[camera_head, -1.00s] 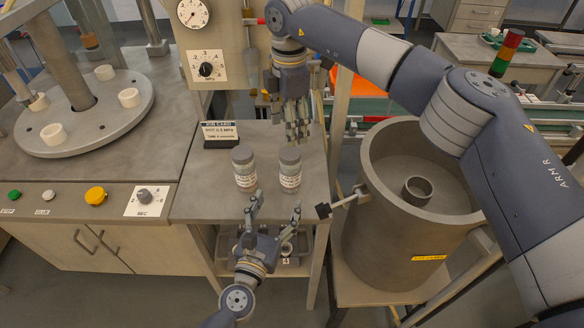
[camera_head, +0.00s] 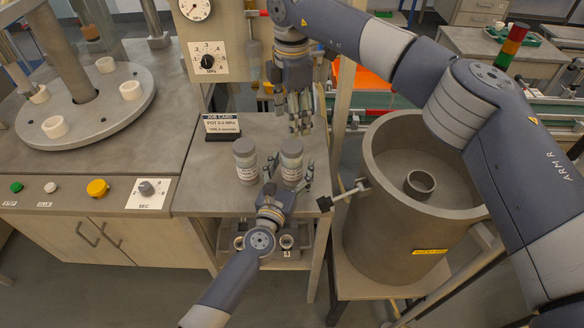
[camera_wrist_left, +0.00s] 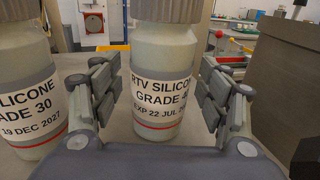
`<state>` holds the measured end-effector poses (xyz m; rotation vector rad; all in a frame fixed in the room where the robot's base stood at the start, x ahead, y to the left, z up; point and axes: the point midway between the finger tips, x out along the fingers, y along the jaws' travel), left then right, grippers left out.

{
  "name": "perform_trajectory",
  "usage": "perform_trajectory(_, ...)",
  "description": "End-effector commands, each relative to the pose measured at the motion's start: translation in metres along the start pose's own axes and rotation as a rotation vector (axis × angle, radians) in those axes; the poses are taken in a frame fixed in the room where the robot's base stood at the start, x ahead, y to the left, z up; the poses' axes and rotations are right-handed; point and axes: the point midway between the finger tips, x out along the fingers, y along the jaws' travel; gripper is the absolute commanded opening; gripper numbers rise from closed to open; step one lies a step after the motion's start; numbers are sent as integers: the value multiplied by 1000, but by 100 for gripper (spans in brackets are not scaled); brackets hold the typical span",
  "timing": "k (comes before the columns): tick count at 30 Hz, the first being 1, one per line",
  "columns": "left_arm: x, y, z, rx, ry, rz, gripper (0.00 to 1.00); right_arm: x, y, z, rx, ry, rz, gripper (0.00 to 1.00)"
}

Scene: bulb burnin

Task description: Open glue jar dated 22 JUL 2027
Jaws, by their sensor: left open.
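Two grey-capped jars stand upright side by side on the bench. The right jar (camera_head: 291,160) is labelled RTV SILICONE, EXP 22 JUL, with the year cut off, in the left wrist view (camera_wrist_left: 160,78). The left jar (camera_head: 245,160) reads 19 DEC 2027 in the left wrist view (camera_wrist_left: 22,78). My left gripper (camera_head: 288,175) is open, its fingers on either side of the 22 JUL jar (camera_wrist_left: 160,115), with visible gaps to it. My right gripper (camera_head: 300,112) hangs fingers down behind the jars; I cannot tell its opening.
A job card (camera_head: 222,127) stands behind the jars, below a dial panel (camera_head: 208,62). A large grey pot (camera_head: 395,225) with a side handle (camera_head: 340,196) is close on the right. A round plate with white rings (camera_head: 85,115) is at left.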

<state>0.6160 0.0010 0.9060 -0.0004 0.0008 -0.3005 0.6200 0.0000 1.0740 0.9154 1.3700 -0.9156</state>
Motion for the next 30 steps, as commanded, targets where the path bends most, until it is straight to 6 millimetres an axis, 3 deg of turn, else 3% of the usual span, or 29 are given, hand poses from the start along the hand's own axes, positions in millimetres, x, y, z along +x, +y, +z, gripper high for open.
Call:
perform_trajectory(5,0,0,0,0,0,0,67,0,0,0,0,0,0,60)
perform_trajectory(12,0,0,0,0,0,0,12,0,0,0,0,0,0,60)
perform_trajectory(14,0,0,0,0,0,0,2,0,0,0,0,0,0,60)
perform_trajectory(24,0,0,0,1,0,0,0,3,0,0,-1,2,-2,60)
perform_trajectory(30,0,0,0,1,0,0,0,27,0,0,0,1,-4,60)
